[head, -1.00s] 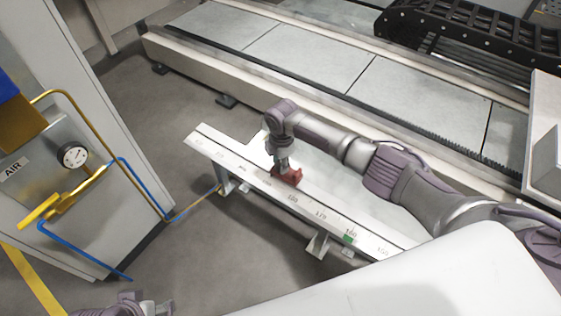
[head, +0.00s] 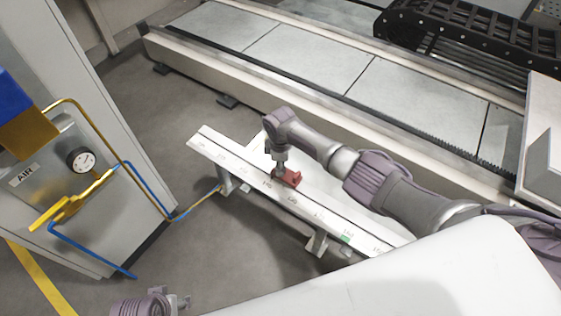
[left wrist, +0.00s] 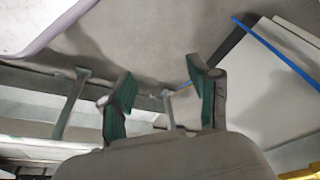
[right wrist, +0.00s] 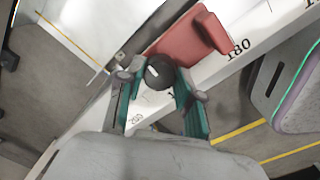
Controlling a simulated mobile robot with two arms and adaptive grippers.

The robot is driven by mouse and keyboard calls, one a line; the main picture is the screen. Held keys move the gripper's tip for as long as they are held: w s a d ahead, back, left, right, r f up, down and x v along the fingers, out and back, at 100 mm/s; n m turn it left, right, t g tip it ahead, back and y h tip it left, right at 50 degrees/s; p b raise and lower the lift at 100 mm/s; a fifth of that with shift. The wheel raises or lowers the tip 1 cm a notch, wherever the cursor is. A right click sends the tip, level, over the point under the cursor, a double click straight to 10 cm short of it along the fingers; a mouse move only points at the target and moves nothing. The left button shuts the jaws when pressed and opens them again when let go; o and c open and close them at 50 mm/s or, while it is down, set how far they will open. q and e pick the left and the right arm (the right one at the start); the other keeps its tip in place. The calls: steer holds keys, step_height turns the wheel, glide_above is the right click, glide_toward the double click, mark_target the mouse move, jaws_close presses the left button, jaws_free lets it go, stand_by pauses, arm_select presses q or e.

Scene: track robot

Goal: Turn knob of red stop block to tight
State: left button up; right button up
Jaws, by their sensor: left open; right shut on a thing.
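The red stop block (head: 291,178) sits on the pale rail with a printed number scale (head: 222,158). In the right wrist view the red block (right wrist: 190,40) has a round black knob (right wrist: 161,72) on its near side, with a small white mark on its face. My right gripper (head: 279,172) reaches down beside the block. In the right wrist view its fingers (right wrist: 152,88) are on either side of the knob, shut on it. My left gripper (head: 180,302) is at the bottom edge, away from the rail. In the left wrist view its fingers (left wrist: 160,98) are apart and empty.
A grey cabinet with a gauge (head: 81,160), yellow valve (head: 75,200) and blue hoses stands at the left. A small green mark (head: 345,239) is on the rail's near part. A long track (head: 300,62) runs behind. Open floor lies in front of the rail.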

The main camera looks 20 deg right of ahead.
steer(key=m+p, duration=0.1)
steer(key=m, duration=0.3)
steer(key=shift+a+m, duration=0.1)
steer(key=shift+m, duration=0.3)
steer(key=shift+m+p, duration=0.3)
steer(key=shift+m, duration=0.6)
steer(key=m, duration=0.2)
steer(key=shift+m, duration=1.3)
steer(key=m, duration=0.3)
steer(key=shift+g, duration=0.3)
steer(key=shift+w+m, duration=0.1)
steer(key=shift+m, duration=1.1)
arm_select(q)
step_height(320, 180, down, 7)
steer(key=s, duration=0.1)
steer(key=shift+f, duration=0.2)
steer(key=shift+r, duration=0.15)
arm_select(e)
steer(key=shift+m, duration=0.4)
arm_select(q)
steer(key=shift+s, duration=0.2)
